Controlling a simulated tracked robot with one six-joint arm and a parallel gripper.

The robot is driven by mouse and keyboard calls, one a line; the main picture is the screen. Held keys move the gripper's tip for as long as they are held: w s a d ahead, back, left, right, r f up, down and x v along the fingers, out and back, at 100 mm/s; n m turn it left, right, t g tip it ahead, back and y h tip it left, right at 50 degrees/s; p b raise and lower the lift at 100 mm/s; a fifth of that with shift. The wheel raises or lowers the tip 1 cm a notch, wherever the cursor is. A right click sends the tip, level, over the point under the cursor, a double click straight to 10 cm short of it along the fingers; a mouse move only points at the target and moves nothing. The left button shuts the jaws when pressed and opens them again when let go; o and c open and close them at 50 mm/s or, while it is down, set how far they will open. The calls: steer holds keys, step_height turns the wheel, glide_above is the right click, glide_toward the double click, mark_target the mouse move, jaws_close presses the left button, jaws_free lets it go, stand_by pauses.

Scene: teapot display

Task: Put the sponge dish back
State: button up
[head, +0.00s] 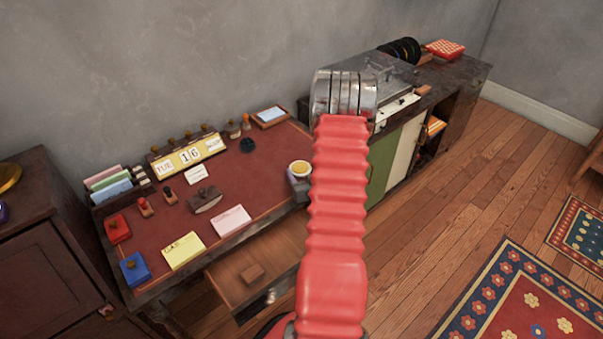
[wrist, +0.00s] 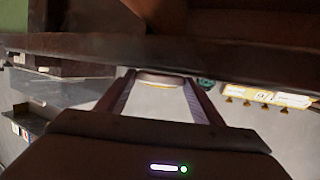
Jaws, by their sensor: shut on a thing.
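The sponge dish (head: 299,168) is a small round pale dish with a yellow top, at the right end of the red-topped desk (head: 238,210). My gripper (head: 298,183) is mostly hidden behind my red arm in the head view; a grey part shows just below the dish. In the wrist view, the two fingers of my gripper (wrist: 160,86) are shut on the sponge dish (wrist: 160,79), whose pale edge shows between the fingertips. I cannot tell whether the dish touches the desk top.
Stamps, a date calendar (head: 188,155), a pink pad (head: 231,220) and a yellow pad (head: 184,251) stand on the desk. A small blue-topped tray (head: 270,117) is at the back right. An open drawer (head: 255,278) juts out in front. The desk's middle has bare room.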

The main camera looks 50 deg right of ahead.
steer(key=o, duration=1.2)
steer(key=v, duration=1.3)
steer(key=shift+s+a, duration=0.2)
steer(key=shift+a, duration=0.25)
